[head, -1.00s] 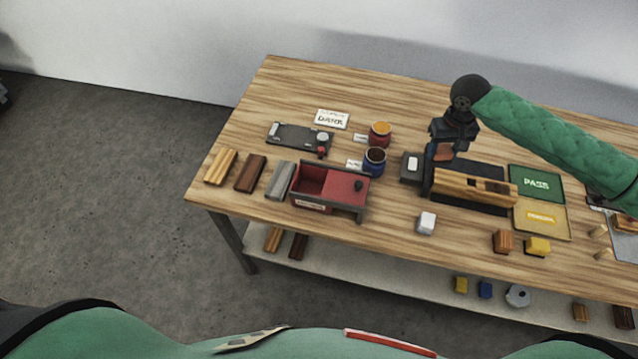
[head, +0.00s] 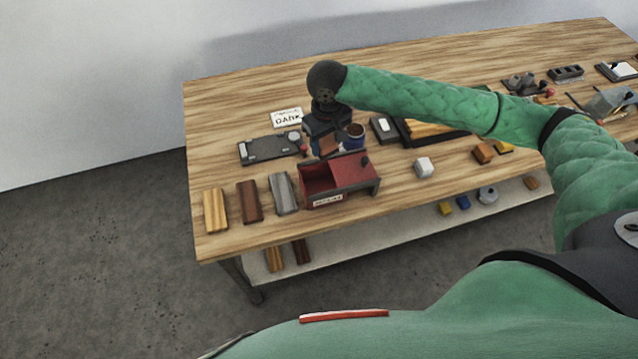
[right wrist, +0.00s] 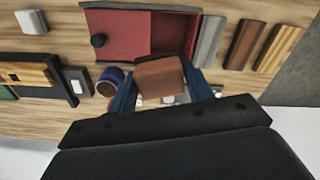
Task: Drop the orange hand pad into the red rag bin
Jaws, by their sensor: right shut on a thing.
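The orange hand pad (right wrist: 160,78) is clamped between the fingers of my right gripper (right wrist: 163,92) in the right wrist view; it looks brownish orange. In the head view my right gripper (head: 328,148) is just behind the red rag bin, above the table, and the pad is hard to make out there. The red rag bin (head: 354,172) has an open compartment at its left and a red cover with a dark knob at its right. It also shows in the right wrist view (right wrist: 122,36), beyond the pad. My left gripper is not in view.
Wood, brown and grey strips (head: 249,202) lie left of the bin. A dark clamp board (head: 270,149) and a white card (head: 287,118) are behind. A blue jar (head: 355,137) stands near my gripper, and a white block (head: 424,167) sits at the right.

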